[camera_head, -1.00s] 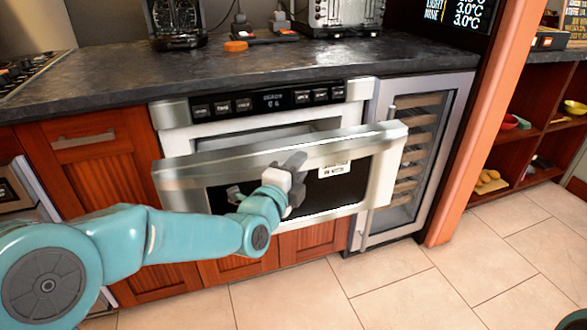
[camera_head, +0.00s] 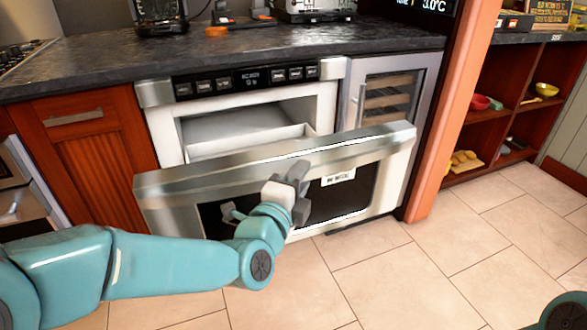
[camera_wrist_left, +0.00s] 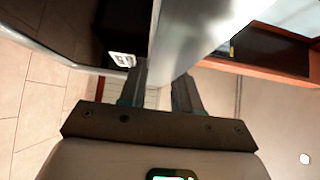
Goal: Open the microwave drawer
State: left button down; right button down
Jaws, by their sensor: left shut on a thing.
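The microwave drawer (camera_head: 370,150) is a steel-framed front with a dark window and a white label. It stands well out from its housing (camera_head: 335,100), and the pale inside of the drawer shows behind it. My left gripper (camera_head: 290,180) is at the middle of the drawer front, shut on its upper edge. In the left wrist view the two fingers (camera_wrist_left: 160,90) sit either side of the steel edge (camera_wrist_left: 195,35). The exact contact is partly hidden by the gripper. My right gripper is not in view.
A dark stone counter (camera_head: 230,55) runs above the microwave, with appliances on it. A glass-fronted cooler (camera_head: 395,95) stands to the right, beside an orange post (camera_head: 455,110). Open shelves (camera_head: 500,120) are farther right. The tiled floor (camera_head: 450,240) in front is clear.

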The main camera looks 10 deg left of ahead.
pick_arm(q)
jog(key=shift+s+d, duration=0.7)
jog(key=shift+s, duration=0.25)
jog(key=c, duration=0.9)
grip_release()
